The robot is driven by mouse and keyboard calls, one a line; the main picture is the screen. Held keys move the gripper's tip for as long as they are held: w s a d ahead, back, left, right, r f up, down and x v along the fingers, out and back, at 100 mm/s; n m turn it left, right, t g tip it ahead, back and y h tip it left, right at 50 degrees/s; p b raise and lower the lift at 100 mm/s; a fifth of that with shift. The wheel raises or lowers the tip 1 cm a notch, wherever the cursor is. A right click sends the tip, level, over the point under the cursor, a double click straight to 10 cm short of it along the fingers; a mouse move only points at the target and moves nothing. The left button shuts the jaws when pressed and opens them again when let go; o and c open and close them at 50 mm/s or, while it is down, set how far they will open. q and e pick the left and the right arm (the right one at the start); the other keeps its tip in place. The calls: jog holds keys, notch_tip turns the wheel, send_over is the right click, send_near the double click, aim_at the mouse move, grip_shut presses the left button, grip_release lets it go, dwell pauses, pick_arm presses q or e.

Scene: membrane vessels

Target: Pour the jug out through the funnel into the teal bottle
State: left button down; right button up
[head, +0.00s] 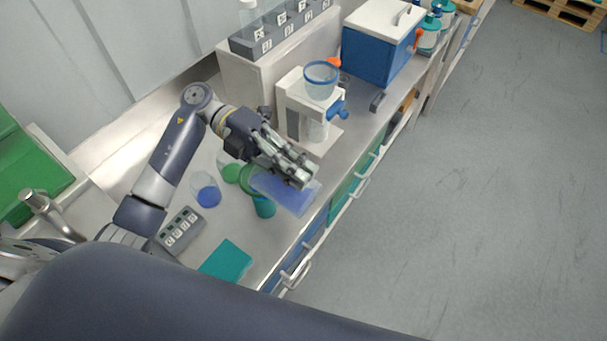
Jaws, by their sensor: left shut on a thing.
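My left gripper (291,178) is shut on a translucent jug (293,200) with blue in it. The jug is held low over the bench, near its front edge, and looks tilted. A teal bottle (264,209) stands just below and left of the jug. A green ring (249,178), probably the funnel's rim, shows above the bottle, partly hidden by the gripper and the jug. I cannot tell whether liquid is flowing. My right gripper is not in view.
A clear vessel with blue contents (207,195) and a green-filled one (228,171) stand left of the bottle. A grey labelled block (181,231) and a teal mat (227,261) lie nearer. A white stand (293,107) and a blue cool box (371,52) are behind.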

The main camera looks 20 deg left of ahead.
pick_arm(q)
jog(key=shift+w+a+r, duration=0.1)
jog(key=shift+a+r, duration=0.1)
jog(key=shift+a, duration=0.1)
jog(key=shift+a+b, duration=0.15)
jog(key=shift+b, duration=0.15)
jog(key=shift+w+a+r+h+b, duration=0.2)
jog(key=shift+a+r+h+b, duration=0.25)
jog(key=shift+h, duration=0.35)
jog(key=shift+w+a+r+g+h, duration=0.1)
jog(key=shift+a+r+g+h, duration=0.2)
jog(key=shift+a+g, duration=0.1)
jog(key=shift+a+b, duration=0.1)
jog(key=shift+b, duration=0.3)
jog(key=shift+w+a+r+h+b, duration=0.1)
jog(key=shift+w+a+h+b, duration=0.05)
jog(key=shift+a+h+b, duration=0.25)
jog(key=shift+w+a+r+g+h+b, duration=0.25)
jog(key=shift+a+r+g+h+b, duration=0.15)
jog(key=shift+a+h+b, duration=0.15)
